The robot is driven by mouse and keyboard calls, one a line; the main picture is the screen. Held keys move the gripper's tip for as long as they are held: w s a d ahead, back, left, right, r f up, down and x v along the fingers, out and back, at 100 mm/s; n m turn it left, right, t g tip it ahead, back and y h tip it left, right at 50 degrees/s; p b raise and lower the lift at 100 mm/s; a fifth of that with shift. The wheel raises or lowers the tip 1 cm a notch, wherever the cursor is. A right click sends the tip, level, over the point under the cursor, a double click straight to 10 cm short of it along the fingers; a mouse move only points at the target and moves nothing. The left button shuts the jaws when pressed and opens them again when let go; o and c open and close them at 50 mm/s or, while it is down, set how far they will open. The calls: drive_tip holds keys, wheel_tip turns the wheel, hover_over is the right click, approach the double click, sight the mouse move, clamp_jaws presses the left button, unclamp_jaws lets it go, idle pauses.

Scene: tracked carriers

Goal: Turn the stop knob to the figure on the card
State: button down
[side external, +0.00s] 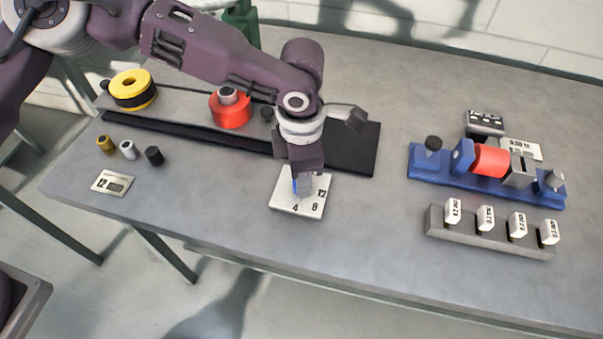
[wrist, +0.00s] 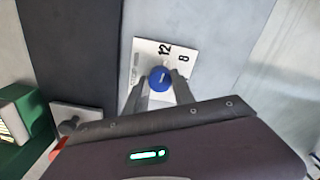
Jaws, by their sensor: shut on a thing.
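The blue stop knob (wrist: 160,77) sits on a white square plate (side external: 284,199) near the middle of the table. In the side view the plate shows 4, 8 and 12; in the wrist view 12 and 8 are clear. My gripper (side external: 303,188) points down over the plate, its two fingers shut on the knob from opposite sides. A small pale mark shows on the knob's top; I cannot tell which figure it points at. The card (side external: 112,184) lies flat at the left of the table and reads 12.
Behind the plate runs a dark track (side external: 200,134) with a yellow-and-black carrier (side external: 133,89) and a red carrier (side external: 230,109). Small pegs (side external: 129,150) stand near the card. At right are a blue fixture (side external: 435,163) and a grey rack (side external: 475,237) of white tags.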

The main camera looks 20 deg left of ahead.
drive_tip(key=shift+r+n, duration=0.1)
drive_tip(key=shift+n, duration=0.7)
drive_tip(key=c, duration=1.1)
unclamp_jaws()
drive_tip(key=shift+o, duration=0.2)
wheel_tip(320, 180, up, 7)
